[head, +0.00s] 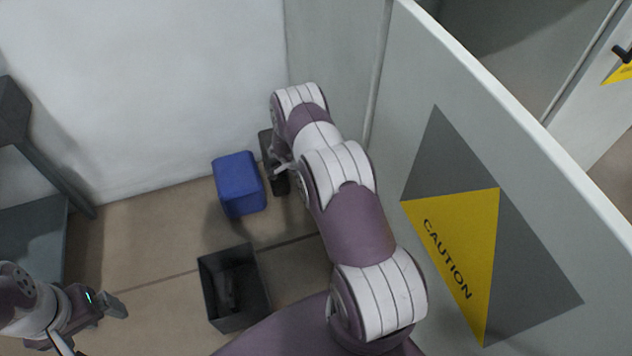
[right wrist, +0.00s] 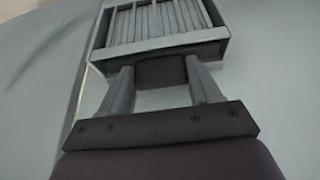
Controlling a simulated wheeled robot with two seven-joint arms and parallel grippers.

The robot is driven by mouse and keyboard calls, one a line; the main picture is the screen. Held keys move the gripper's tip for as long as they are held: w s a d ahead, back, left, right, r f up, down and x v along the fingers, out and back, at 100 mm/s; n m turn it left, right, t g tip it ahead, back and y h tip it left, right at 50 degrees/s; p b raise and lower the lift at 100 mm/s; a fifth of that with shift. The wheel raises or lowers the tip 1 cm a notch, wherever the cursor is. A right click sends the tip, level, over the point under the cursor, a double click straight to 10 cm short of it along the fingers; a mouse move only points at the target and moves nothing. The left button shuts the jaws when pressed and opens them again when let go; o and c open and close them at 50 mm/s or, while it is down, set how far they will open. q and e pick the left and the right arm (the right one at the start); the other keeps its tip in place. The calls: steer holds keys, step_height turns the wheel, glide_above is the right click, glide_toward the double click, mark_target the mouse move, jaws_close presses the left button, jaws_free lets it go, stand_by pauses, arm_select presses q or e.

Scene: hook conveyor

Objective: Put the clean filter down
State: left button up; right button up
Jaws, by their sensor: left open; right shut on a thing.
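In the right wrist view a grey filter (right wrist: 167,24) with a frame and parallel slats is at the top. My right gripper (right wrist: 160,72) is shut on its short dark grip, with one finger on each side. Plain pale grey surface lies behind the filter. In the head view my right arm hides most of that gripper, and I cannot clearly make out the filter there. My left gripper (head: 110,303) is at the lower left of the head view, open and empty, away from the bins.
A blue bin (head: 240,186) and an open dark grey bin (head: 206,285) with a dark item inside stand on the tiled floor. A dark object (head: 267,147) is partly hidden behind my right arm. A grey panel with a caution sign (head: 460,245) stands close on the right.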

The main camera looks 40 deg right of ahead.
steer(key=o, duration=1.5)
steer(key=shift+f, duration=0.1)
